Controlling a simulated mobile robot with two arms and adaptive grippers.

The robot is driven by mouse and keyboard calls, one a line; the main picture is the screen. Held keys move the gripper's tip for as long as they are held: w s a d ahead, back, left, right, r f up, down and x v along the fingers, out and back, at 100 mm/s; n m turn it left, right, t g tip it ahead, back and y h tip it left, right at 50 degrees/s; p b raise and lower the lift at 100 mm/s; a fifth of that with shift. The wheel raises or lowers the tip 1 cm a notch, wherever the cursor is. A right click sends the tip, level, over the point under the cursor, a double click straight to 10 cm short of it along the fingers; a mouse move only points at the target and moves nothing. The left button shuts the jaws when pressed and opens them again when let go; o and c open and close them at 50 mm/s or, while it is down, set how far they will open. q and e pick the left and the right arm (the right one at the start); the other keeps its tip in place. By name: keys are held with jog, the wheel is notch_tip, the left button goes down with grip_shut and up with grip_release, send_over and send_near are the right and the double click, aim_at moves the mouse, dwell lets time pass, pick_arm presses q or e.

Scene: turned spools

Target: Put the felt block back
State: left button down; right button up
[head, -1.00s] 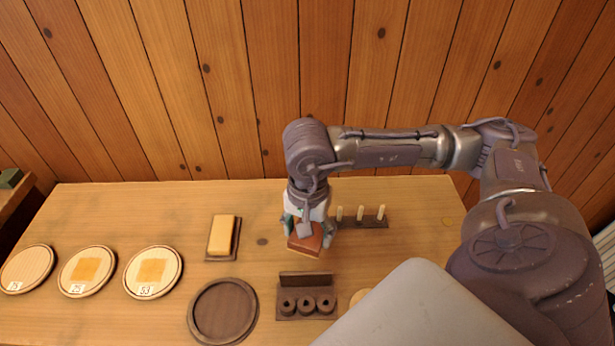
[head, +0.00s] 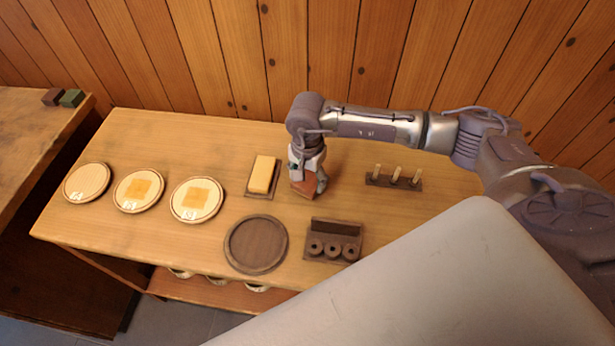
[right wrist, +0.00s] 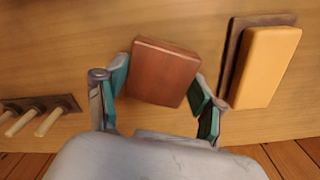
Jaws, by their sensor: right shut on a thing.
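My right gripper (head: 308,182) is shut on a reddish-brown block (head: 302,189), which I take to be the felt block. It holds it over the back of the table, just right of a yellow block (head: 263,173) on a dark base (head: 262,193). In the right wrist view the reddish-brown block (right wrist: 163,73) sits tilted between the gripper's two green-padded fingers (right wrist: 160,100). The yellow block (right wrist: 265,67) on its dark base (right wrist: 231,50) is close beside, to the right. I cannot tell the held block's exact height. My left gripper is not in view.
A peg rack (head: 380,181) stands right of the gripper. In front are a round dark tray (head: 233,264) and a dark holder (head: 319,226) with three spools. Three labelled round plates (head: 196,215) line the left. A side table (head: 40,130) holds two small blocks.

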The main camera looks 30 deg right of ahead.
jog(key=shift+f, duration=0.65)
jog(key=shift+f, duration=0.1)
jog(key=shift+f, duration=0.15)
jog(key=o, duration=1)
